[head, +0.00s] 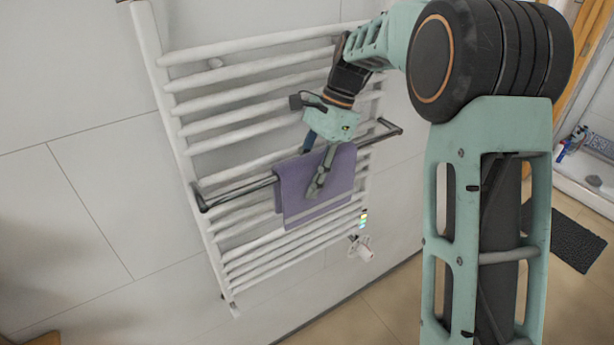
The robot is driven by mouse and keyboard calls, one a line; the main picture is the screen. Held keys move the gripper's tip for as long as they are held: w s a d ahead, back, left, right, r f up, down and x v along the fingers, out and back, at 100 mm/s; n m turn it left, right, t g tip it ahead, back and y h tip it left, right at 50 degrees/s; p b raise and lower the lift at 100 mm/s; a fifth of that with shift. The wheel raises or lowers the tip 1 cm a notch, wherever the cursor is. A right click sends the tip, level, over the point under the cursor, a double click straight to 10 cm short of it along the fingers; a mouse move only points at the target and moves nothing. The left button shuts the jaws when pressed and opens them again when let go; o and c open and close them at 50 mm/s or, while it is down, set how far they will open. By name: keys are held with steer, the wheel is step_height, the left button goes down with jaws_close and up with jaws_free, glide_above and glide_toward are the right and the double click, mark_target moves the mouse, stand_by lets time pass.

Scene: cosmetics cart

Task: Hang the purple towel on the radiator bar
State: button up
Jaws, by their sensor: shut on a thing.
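The purple towel (301,190) hangs over the dark metal bar (237,188) mounted at the front of the white radiator (220,102). It drapes down over the lower rungs, with a lighter stripe near its bottom edge. My gripper (316,172) points down at the towel's upper part. One finger lies in front of the towel and the other is near its top edge behind. The gripper is shut on the towel. How far the towel hangs down behind the bar is hidden.
The bar's left end (202,200) and right end (392,128) stick out beyond the towel and are bare. A valve (362,250) sits at the radiator's lower right. A dark mat (565,238) and a shower tray with bottles (572,142) are at the far right.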

steer(key=o, duration=1.3)
steer(key=shift+o, duration=0.2)
steer(key=shift+r, duration=0.1)
